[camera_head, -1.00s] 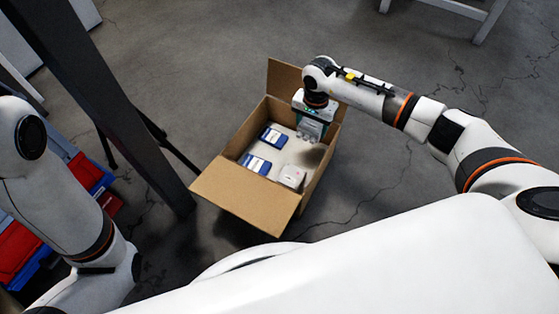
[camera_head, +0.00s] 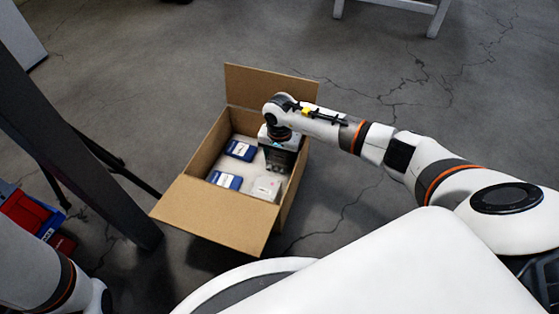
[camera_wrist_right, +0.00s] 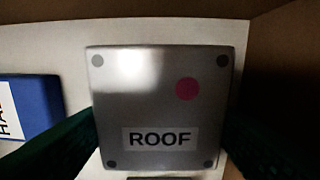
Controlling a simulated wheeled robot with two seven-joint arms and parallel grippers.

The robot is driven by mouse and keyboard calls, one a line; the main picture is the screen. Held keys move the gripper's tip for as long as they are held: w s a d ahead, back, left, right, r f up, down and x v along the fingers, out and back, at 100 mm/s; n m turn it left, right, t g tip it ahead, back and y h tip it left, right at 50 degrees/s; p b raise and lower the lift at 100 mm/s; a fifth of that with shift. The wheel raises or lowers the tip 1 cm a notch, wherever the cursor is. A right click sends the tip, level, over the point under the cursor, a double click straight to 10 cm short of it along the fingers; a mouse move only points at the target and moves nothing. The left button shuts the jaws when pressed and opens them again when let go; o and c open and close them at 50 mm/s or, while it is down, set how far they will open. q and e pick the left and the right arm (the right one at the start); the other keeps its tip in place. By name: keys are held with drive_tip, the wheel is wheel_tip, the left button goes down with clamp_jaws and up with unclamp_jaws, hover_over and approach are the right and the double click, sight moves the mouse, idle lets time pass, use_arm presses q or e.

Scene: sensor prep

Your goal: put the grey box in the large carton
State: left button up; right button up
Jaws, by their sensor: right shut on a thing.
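The large carton (camera_head: 207,215) stands open on the floor with its near flap folded out and its far flap up. My right gripper (camera_head: 280,158) reaches down inside it, at its right side. In the right wrist view the gripper is shut on the grey box (camera_wrist_right: 140,100), which has a "ROOF" label, a pink dot and dark corner spots. The box is between the dark green fingers, low over the carton's pale floor; I cannot tell if it touches. In the head view the gripper mostly hides it. My left gripper is out of view.
Two blue-and-white boxes (camera_head: 240,150) (camera_head: 225,180) lie in the carton's left half. A pale box with a pink mark (camera_head: 266,188) lies near its front right. A dark post stands left of the carton; red and blue bins (camera_head: 30,212) are farther left.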

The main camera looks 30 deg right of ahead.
drive_tip(key=shift+r, duration=0.15)
drive_tip(key=o, duration=1)
